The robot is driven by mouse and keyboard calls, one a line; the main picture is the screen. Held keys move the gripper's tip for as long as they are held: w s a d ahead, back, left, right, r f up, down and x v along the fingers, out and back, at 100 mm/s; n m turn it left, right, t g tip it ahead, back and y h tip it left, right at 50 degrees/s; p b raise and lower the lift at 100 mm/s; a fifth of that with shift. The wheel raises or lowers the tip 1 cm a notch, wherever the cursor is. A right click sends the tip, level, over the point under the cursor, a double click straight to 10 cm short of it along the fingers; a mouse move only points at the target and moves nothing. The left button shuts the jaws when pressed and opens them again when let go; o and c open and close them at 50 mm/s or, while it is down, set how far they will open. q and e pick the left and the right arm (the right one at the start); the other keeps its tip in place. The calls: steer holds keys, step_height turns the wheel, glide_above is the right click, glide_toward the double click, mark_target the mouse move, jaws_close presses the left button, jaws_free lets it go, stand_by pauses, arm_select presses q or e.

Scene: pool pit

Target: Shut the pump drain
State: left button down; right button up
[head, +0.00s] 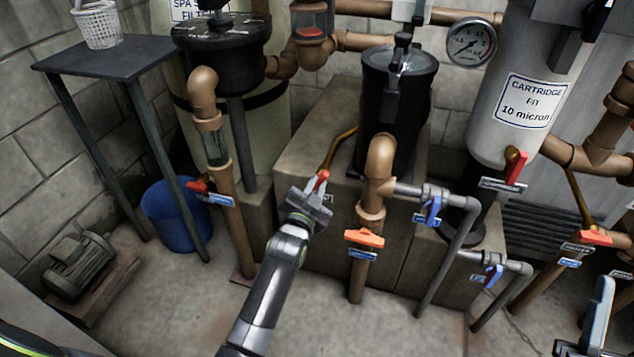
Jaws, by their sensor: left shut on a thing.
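A thin brass drain pipe (342,143) comes down from beside the black pump pot (397,95) at the concrete plinth. A small red lever (319,181) sits at its lower end. My left gripper (312,197) is at this lever and is shut on it. The fingers cover part of the lever and most of a small label beside it, so I cannot read the label. The valve body is hidden by my gripper.
An orange-handled valve (364,238) on a copper pipe stands close right of my gripper. Blue-handled valves (433,210) are further right. A red-handled valve (197,186), a blue bucket (172,218) and a motor (78,266) are left. The floor in front is clear.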

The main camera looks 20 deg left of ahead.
arm_select(q)
steer(key=shift+m+p, duration=0.55)
steer(key=shift+m, duration=0.15)
steer(key=shift+m+p, duration=0.5)
steer(key=shift+m, duration=0.3)
arm_select(e)
steer(key=w+d+f+m+g+h, duration=0.2)
steer(key=w+f+m+g, duration=0.15)
steer(key=f+g, duration=0.75)
arm_select(q)
steer(key=m+p, duration=0.1)
steer(key=m, duration=0.1)
steer(key=shift+m, duration=0.4)
steer(key=m+p, duration=0.1)
steer(key=m, duration=0.4)
steer(key=shift+m, duration=0.7)
steer(key=c, duration=1.3)
jaws_free()
arm_select(e)
steer(key=s+f+g+y, duration=0.1)
steer(key=s+f+g, duration=0.2)
steer(key=f, duration=0.4)
steer(key=s+a+f+g, duration=0.1)
steer(key=s+f+g, duration=0.2)
steer(key=f, duration=0.3)
steer(key=shift+a+f+y, duration=0.3)
steer(key=shift+f+y, duration=0.1)
arm_select(q)
steer(key=shift+s, duration=0.1)
